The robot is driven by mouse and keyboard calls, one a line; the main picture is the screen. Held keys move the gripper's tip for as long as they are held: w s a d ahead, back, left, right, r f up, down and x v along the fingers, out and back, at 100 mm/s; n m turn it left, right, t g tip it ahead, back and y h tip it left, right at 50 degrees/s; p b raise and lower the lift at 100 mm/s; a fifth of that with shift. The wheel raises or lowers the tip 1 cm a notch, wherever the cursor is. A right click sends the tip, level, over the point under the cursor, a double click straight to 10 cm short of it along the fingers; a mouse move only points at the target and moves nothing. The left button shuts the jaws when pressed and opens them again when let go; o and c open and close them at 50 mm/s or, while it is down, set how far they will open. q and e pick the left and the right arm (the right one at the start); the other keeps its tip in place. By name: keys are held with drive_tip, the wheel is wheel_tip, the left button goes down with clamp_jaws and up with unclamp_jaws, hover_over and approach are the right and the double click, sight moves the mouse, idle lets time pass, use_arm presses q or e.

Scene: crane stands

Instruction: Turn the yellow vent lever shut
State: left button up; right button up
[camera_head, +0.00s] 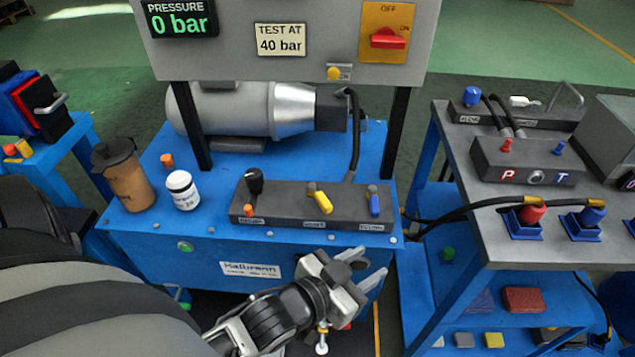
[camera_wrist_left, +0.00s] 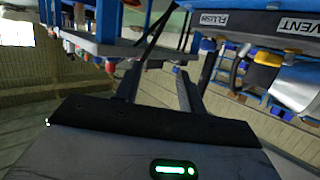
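The yellow vent lever (camera_head: 319,200) is on the middle of the dark valve block (camera_head: 285,205) on the blue bench, slanting from upper left to lower right. In the left wrist view, a yellow part (camera_wrist_left: 268,58) shows beside the VENT label (camera_wrist_left: 300,27). My left gripper (camera_head: 363,268) is in front of the bench's front edge, below and right of the lever, and apart from it. Its two fingers are spread with nothing between them; they also show in the left wrist view (camera_wrist_left: 160,90). My right gripper is not in view.
On the block, a black knob (camera_head: 254,182) stands left of the lever and a blue lever (camera_head: 374,203) right. A brown cup (camera_head: 124,176) and white jar (camera_head: 183,190) stand at the bench's left. The control panel (camera_head: 285,40) overhangs the back. A grey-topped trolley (camera_head: 500,250) stands right.

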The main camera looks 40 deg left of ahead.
use_arm(q)
drive_tip(key=w+d+r+m+t+h, duration=0.1)
drive_tip(key=w+d+r+m+h, duration=0.3)
drive_tip(key=r, duration=0.3)
drive_tip(key=w+d+r+m+t+h, duration=0.1)
drive_tip(key=w+r+m+h, duration=0.1)
drive_tip(key=r+m+h, duration=0.35)
drive_tip(key=m+g+y+p, duration=0.2)
drive_tip(key=m+g+y, duration=0.9)
drive_tip(key=g+y, duration=0.4)
approach(323, 199)
drive_tip(key=shift+n+g+h, duration=0.25)
drive_tip(key=shift+g+h, duration=0.35)
drive_tip(key=shift+h, duration=0.15)
drive_tip(key=f, duration=0.3)
drive_tip(key=a+f, duration=0.1)
drive_tip(key=f, duration=0.1)
drive_tip(key=w+f, duration=0.1)
drive_tip(key=f, duration=0.2)
drive_tip(key=shift+a+f, duration=0.15)
drive_tip(key=shift+f, duration=0.15)
clamp_jaws()
